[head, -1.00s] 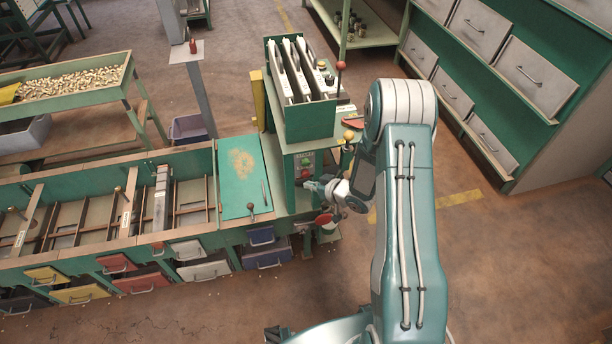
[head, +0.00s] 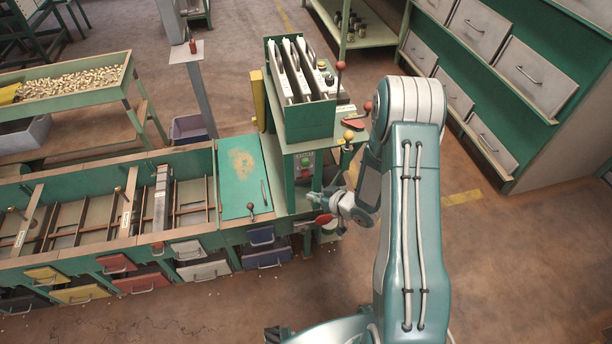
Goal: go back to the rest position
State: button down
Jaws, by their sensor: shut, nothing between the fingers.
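My gripper (head: 318,196) shows small at the end of my green and white arm, in the middle of the head view. It is shut and holds nothing. It hangs in front of the control post at the right end of the green bench, near the green and red buttons (head: 306,167). A red knob (head: 324,219) shows just below it. I cannot tell whether the gripper touches the post. My arm's upper links hide part of the floor behind them.
The green bench (head: 206,215) with rails and coloured drawers runs to the left. A hopper with white racks (head: 303,112) stands above the post, with knobbed levers (head: 349,136) beside it. A drawer cabinet (head: 511,80) stands at right. Floor (head: 520,270) at lower right is clear.

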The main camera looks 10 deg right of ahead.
dwell(0.3)
jog(key=d+r+m+h, duration=0.1)
jog(key=d+r+h, duration=0.25)
jog(key=r, duration=0.75)
jog(key=d+r+m+h, duration=0.15)
jog(key=r+h, duration=0.35)
jog(key=r, duration=0.7)
jog(key=s+a+r+g, duration=0.1)
jog(key=s+r, duration=0.3)
jog(key=s, duration=0.4)
jog(key=s+a+r+m+g, duration=0.1)
jog(key=s+r, duration=0.3)
jog(key=s, duration=0.5)
jog(key=s+a+r+m+g, duration=0.1)
jog(key=s+a+r+g, duration=0.1)
jog(key=s, duration=0.6)
notch_tip(320, 180, up, 3)
jog(key=shift+s+a+f+y, duration=0.1)
jog(key=shift+s+a+y, duration=0.15)
jog(key=shift+a+y, duration=0.35)
